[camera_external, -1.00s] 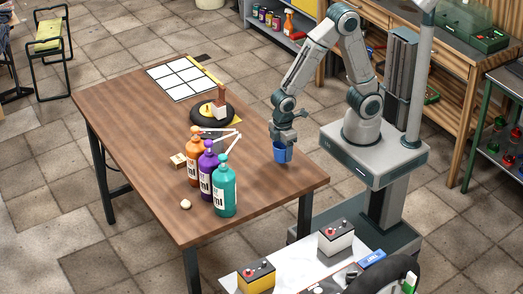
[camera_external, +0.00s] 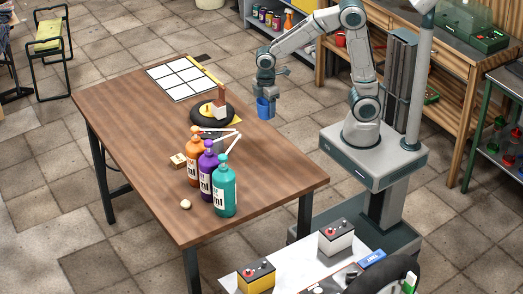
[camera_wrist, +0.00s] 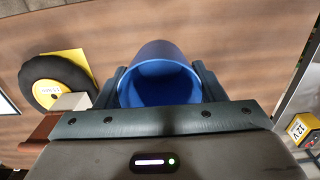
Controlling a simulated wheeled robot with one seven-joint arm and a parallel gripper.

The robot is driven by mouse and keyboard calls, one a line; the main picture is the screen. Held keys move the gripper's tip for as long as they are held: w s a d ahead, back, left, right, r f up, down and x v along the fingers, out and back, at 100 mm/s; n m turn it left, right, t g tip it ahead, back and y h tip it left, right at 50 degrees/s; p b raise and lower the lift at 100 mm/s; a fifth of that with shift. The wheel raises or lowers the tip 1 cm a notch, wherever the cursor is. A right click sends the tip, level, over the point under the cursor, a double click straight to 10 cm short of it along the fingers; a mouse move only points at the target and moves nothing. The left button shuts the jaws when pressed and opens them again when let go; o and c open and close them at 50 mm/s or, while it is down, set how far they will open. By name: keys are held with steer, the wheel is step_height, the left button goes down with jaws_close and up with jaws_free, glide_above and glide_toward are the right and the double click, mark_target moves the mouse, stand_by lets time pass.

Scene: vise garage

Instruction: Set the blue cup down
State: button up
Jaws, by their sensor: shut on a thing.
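The blue cup (camera_external: 263,109) is held upright in my gripper (camera_external: 266,97) in the external view, over the right side of the wooden table, near its far right edge. In the wrist view the cup (camera_wrist: 160,78) sits between the two fingers of my gripper (camera_wrist: 160,90), its open mouth showing and its inside empty. My gripper is shut on the cup. I cannot tell exactly how high its bottom is above the table. The table (camera_external: 130,130) shows a broad bare area on its left.
A black wheel (camera_external: 232,122) with a brush-like object on it lies just left of the cup. Orange (camera_external: 193,170), purple (camera_external: 207,180) and teal (camera_external: 225,195) bottles stand nearer the front. A white grid sheet (camera_external: 183,78) lies at the back.

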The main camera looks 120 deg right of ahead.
steer(key=shift+w+d+f, duration=0.1)
steer(key=shift+w+d, duration=0.25)
steer(key=shift+d, duration=0.3)
steer(key=shift+w+f, duration=0.15)
steer(key=shift+w, duration=0.15)
steer(key=w+a+f, duration=0.4)
steer(key=w, duration=0.1)
steer(key=w+a+f+p, duration=0.1)
steer(key=w+a+f, duration=0.1)
steer(key=w+a, duration=0.1)
steer(key=shift+f, duration=0.2)
steer(key=shift+w+f, duration=0.15)
steer(key=shift+f, duration=1.9)
steer(key=shift+f, duration=0.25)
steer(key=o, duration=1)
steer(key=shift+r, duration=0.1)
